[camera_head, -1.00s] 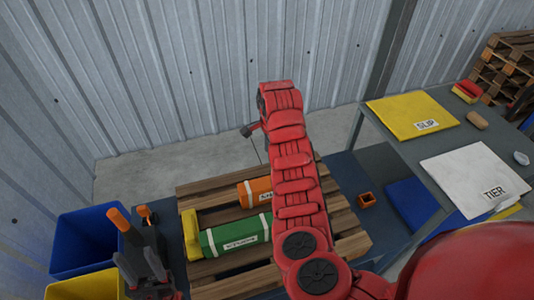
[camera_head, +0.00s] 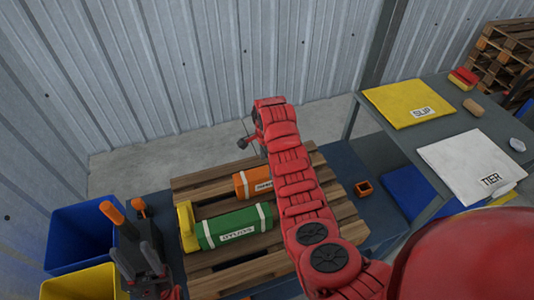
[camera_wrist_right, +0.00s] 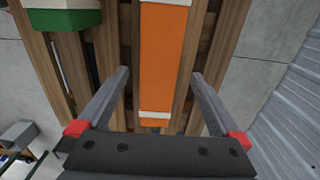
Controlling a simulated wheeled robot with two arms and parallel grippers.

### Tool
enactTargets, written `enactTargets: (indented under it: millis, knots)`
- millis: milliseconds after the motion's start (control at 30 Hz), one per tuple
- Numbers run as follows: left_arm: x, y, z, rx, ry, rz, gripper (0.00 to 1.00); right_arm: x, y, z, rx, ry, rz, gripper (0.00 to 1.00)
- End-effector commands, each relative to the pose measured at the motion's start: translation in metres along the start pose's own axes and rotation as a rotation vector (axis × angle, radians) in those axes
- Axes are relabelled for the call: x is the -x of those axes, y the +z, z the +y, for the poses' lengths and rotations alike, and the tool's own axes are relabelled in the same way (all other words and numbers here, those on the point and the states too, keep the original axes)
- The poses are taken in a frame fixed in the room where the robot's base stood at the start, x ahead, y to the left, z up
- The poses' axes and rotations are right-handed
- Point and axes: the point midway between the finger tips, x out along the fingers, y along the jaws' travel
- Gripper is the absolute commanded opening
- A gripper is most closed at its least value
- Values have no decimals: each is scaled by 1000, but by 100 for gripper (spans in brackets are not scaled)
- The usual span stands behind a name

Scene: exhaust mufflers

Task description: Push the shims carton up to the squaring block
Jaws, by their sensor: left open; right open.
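An orange carton (camera_head: 253,182) lies on the wooden pallet, partly hidden by my right arm; its label is only partly visible, and I take it as the shims carton. A green carton (camera_head: 222,235) with a white label lies in front of it. A yellow block (camera_head: 187,226), likely the squaring block, stands at the pallet's left side against the green carton's end. My right gripper (camera_wrist_right: 160,75) is open above the orange carton (camera_wrist_right: 163,55), its fingers on either side in the right wrist view. My left gripper (camera_head: 133,248) is open and empty left of the pallet.
A grey table (camera_head: 395,120) at the right holds yellow and white labelled packs. A small orange box (camera_head: 363,189) lies right of the pallet (camera_head: 345,215).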

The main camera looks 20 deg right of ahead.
Motion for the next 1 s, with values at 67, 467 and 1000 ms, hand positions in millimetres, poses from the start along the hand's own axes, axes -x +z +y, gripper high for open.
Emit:
enactTargets:
  millis: [67,467,1000]
  knots:
    - [-7,-1,0,0,0,0,50,-13,0,2,-1,7,-1,100]
    - [-10,-2,0,0,0,0,50,-70,0,1,-2,6,-2,100]
    - [-9,-2,0,0,0,0,50,-80,0,1,2,1,0,100]
